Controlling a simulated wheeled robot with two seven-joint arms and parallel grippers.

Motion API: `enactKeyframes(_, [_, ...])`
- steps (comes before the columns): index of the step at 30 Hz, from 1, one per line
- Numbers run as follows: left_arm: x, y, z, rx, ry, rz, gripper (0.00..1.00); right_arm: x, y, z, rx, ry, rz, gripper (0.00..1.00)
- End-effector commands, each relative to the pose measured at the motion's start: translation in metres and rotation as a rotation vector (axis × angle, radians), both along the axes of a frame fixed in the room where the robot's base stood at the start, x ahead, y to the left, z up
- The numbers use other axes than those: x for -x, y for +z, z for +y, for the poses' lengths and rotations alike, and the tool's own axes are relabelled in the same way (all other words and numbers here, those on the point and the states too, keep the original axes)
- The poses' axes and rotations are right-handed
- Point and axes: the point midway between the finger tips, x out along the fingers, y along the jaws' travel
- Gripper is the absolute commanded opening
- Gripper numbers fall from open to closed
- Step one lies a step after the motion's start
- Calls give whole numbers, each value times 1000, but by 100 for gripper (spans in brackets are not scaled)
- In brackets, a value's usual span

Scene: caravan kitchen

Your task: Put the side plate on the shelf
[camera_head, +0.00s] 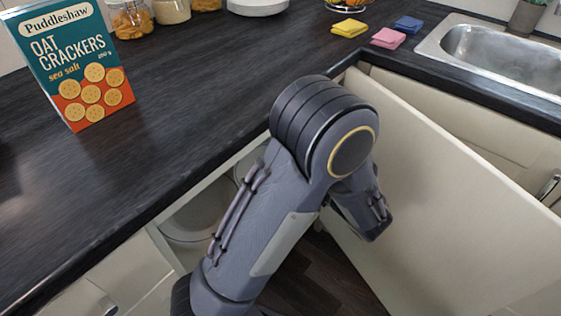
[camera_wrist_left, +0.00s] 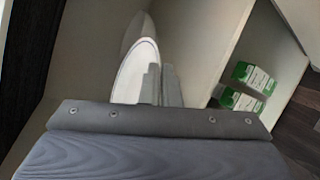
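In the left wrist view, the side plate (camera_wrist_left: 127,80) is white with a thin dark rim line and stands steeply tilted inside a pale cupboard. My left gripper (camera_wrist_left: 161,82) has its two fingers close together at the plate's right edge, apparently shut on it; the near finger hides part of the plate. Another white rounded piece (camera_wrist_left: 138,32) shows behind it. In the head view, my arm reaches down into the open cupboard under the counter and hides the gripper and plate. The shelf is not clearly seen. My right gripper is not in view.
The open cupboard door (camera_head: 455,190) stands right of my arm. White dishes (camera_head: 195,220) show inside the cupboard. Green-and-white boxes (camera_wrist_left: 243,88) lie beyond a panel. The dark worktop (camera_head: 200,100) above bears a cracker box (camera_head: 80,65), cloths and jars.

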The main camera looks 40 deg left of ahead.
Motion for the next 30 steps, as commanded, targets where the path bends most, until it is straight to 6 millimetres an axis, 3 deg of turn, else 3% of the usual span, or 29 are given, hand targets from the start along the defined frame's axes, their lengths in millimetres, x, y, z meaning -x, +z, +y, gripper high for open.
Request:
enactKeyframes(11, [-72,-44,52,-4,5,-1,0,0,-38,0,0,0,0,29])
enactKeyframes(15, [-89,-72,63,-5,2,1,0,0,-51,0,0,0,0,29])
enactKeyframes(26, [-108,-96,75,-4,1,0,0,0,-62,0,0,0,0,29])
enactKeyframes(30, [-110,-118,76,-4,1,3,0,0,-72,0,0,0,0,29])
